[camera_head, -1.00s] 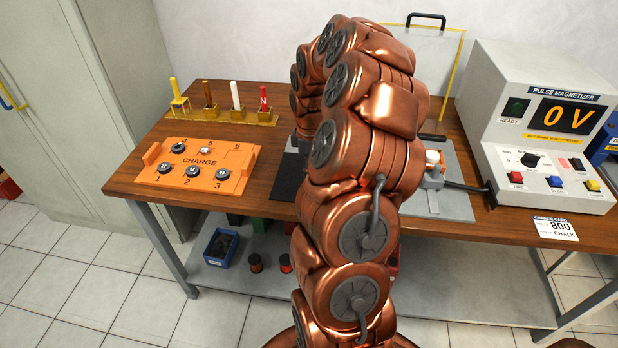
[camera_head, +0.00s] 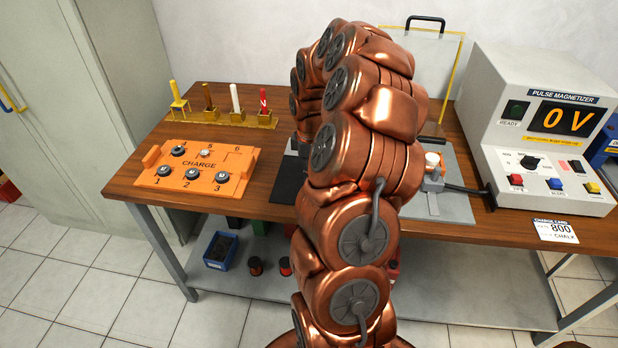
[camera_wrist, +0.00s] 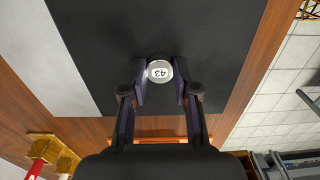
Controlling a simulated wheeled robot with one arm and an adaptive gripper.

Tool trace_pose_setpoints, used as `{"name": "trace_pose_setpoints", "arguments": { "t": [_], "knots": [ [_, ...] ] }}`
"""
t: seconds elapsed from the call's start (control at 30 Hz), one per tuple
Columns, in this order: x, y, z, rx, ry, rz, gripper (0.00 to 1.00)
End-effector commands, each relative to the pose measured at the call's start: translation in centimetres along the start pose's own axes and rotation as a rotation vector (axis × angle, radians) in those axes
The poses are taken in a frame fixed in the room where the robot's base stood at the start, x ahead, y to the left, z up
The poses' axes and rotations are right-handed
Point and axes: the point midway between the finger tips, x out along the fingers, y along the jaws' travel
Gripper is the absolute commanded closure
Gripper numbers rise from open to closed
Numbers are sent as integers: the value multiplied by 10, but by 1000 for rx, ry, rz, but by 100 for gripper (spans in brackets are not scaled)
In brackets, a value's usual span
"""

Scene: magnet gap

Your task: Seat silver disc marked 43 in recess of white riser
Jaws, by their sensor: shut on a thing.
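The silver disc marked 43 (camera_wrist: 159,72) is between the fingertips of my gripper (camera_wrist: 160,80) in the wrist view. The gripper is shut on it, and the number on its top shows upside down. A dark round edge shows just beyond the disc. Disc and gripper are over a black mat (camera_wrist: 215,40); I cannot tell the height above it. In the head view my copper arm hides the gripper and the disc.
The orange CHARGE tray (camera_head: 200,185) holds several discs on the left of the wooden bench. Coloured posts stand in a yellow rack (camera_head: 235,122) behind it. A grey plate (camera_head: 455,200) with a clamp-like fixture lies right of my arm, beside the pulse magnetizer (camera_head: 540,125), which reads 0 V.

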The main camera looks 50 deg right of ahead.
Motion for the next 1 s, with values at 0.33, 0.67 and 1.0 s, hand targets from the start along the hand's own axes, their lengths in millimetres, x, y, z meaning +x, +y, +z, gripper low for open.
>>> {"name": "trace_pose_setpoints", "arguments": {
  "t": [0.33, 0.67, 1.0],
  "knots": [
    [-22, 1, 0, -1, 1, 3, 100],
    [-43, 1, 0, 0, 1, 3, 100],
    [-49, 0, 0, 0, 0, 1, 100]
  ]
}}
